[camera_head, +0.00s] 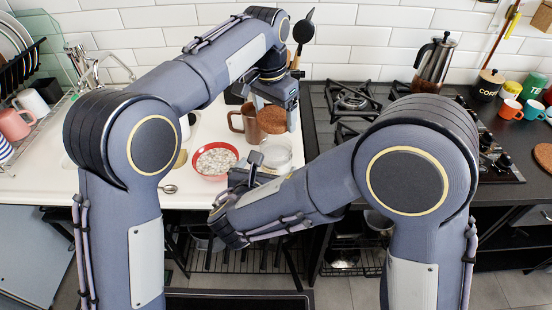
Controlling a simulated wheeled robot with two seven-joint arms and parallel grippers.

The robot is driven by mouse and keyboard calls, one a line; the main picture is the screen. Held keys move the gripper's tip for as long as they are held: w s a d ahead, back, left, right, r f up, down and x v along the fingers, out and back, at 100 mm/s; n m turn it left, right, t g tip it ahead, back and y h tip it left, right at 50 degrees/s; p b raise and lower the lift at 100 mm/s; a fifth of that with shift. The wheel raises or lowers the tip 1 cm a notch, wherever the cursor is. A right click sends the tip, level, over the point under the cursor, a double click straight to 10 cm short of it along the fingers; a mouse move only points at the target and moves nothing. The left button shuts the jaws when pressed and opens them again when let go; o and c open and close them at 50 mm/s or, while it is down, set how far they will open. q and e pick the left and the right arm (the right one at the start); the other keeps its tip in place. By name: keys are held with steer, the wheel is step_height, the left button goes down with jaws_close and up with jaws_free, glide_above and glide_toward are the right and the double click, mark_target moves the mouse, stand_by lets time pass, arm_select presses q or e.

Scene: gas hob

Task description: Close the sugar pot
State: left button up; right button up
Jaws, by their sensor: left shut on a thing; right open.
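A clear glass pot (276,152), which looks like the sugar pot, stands at the right end of the white counter; its contents are hard to make out. A round brown lid (272,120) hangs above and behind it, its flat face turned toward me. My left gripper (283,108) is shut on this lid and holds it apart from the pot. My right gripper (262,168) is open low at the pot's near left side. The pot's lower part is partly hidden by the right gripper, and I cannot tell whether they touch.
A red bowl (215,160) with pale contents stands left of the pot, with a brown mug (247,124) behind it. A spoon (168,188) lies near the front edge. The black gas hob (340,128) is to the right. Mugs and a dish rack (45,92) are at the left.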

glide_toward(279, 147)
steer(key=x, duration=0.4)
steer(key=shift+w+d+f, duration=0.1)
steer(key=shift+w+f, duration=0.15)
steer(key=c, duration=1.3)
arm_select(q)
steer(key=shift+f, duration=2.55)
steer(key=shift+f, duration=0.9)
steer(key=shift+f, duration=0.8)
steer(key=o, duration=0.9)
steer(key=shift+d, duration=0.1)
